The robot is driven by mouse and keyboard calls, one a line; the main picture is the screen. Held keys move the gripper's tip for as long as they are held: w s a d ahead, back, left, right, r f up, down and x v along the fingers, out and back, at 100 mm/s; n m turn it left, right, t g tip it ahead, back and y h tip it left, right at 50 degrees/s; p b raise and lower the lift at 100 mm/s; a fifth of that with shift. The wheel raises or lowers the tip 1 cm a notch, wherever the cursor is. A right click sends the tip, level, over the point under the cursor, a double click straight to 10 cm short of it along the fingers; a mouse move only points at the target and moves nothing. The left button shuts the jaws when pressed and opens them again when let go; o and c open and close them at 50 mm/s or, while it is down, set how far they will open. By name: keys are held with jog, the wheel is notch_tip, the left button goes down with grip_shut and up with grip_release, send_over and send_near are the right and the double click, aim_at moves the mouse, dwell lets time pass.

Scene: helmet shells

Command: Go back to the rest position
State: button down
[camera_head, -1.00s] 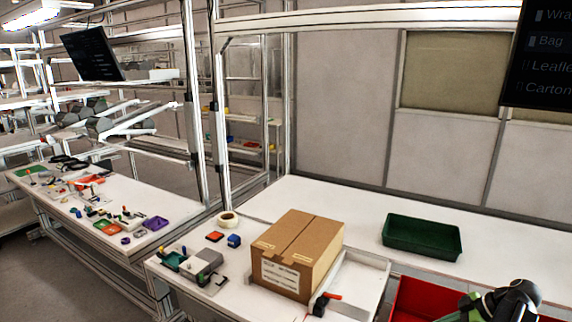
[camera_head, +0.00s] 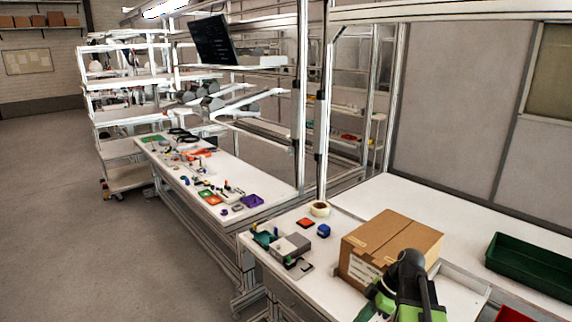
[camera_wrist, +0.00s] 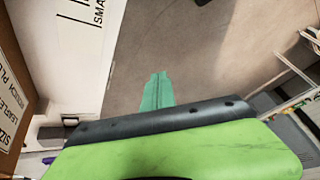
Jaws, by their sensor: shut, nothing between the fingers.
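My gripper (camera_wrist: 156,92) shows in the wrist view with its two green fingers together, shut and empty. Its fingers point over bare grey floor, past a white surface on the left. In the head view, green and black parts of my arm stand at the bottom, in front of the cardboard box (camera_head: 388,240). My fingers cannot be made out there. The closed box sits on the white bench (camera_head: 360,198) and its side also shows at the left edge of the wrist view (camera_wrist: 15,95).
A dark green tray (camera_head: 530,262) lies on the bench at right, with a red bin (camera_head: 510,314) below it. A tape roll (camera_head: 320,209) and small parts lie left of the box. A second bench (camera_head: 225,165) stands farther left. Open floor (camera_head: 120,250) lies at left.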

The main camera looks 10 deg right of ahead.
jog(key=a+f+m+h, duration=0.1)
jog(key=a+m+h, duration=0.2)
jog(key=a+m, duration=0.3)
jog(key=s+a+f+m+h, duration=0.1)
jog(key=a+f+m+h, duration=0.1)
jog(key=a+m, duration=0.4)
jog(key=shift+m+h, duration=0.4)
jog(key=shift+m, duration=0.7)
jog(key=c, duration=1.5)
grip_release()
jog(key=shift+o, duration=0.5)
